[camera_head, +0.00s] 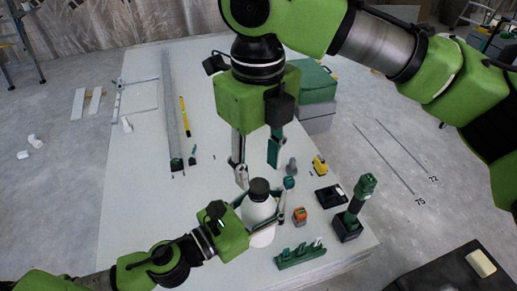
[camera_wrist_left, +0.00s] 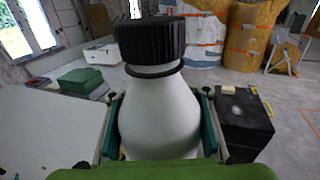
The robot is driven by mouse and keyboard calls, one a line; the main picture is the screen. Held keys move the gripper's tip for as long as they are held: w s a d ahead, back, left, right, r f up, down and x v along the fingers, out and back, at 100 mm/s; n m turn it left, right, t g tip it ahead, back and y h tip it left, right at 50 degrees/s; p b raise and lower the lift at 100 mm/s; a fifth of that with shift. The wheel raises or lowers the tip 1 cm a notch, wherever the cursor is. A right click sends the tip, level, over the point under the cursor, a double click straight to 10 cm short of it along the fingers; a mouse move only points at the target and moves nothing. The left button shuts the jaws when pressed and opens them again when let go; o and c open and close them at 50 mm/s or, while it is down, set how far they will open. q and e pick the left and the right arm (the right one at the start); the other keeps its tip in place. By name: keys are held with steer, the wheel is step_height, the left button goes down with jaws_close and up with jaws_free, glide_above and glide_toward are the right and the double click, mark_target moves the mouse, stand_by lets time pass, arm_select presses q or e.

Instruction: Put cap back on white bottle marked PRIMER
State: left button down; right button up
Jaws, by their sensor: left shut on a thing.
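The white bottle (camera_head: 259,212) stands upright near the front edge of the table; no PRIMER lettering is readable. It fills the middle of the left wrist view (camera_wrist_left: 158,115). The black ribbed cap (camera_head: 259,187) is on top of the bottle's neck. In the left wrist view the cap (camera_wrist_left: 151,38) sits above a dark neck ring, with white neck showing between; I cannot tell how tight it is. My left gripper (camera_head: 263,200) is shut around the bottle's body. My right gripper (camera_head: 257,164) points down above and behind the cap, open and empty.
An orange device (camera_head: 299,216), a black tray (camera_head: 329,195), a green-handled tool in a holder (camera_head: 353,207) and a green rack (camera_head: 300,255) stand right of the bottle. A yellow item (camera_head: 320,166) lies behind.

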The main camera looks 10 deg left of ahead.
mark_target(259, 185)
steer(key=shift+f, duration=2.4)
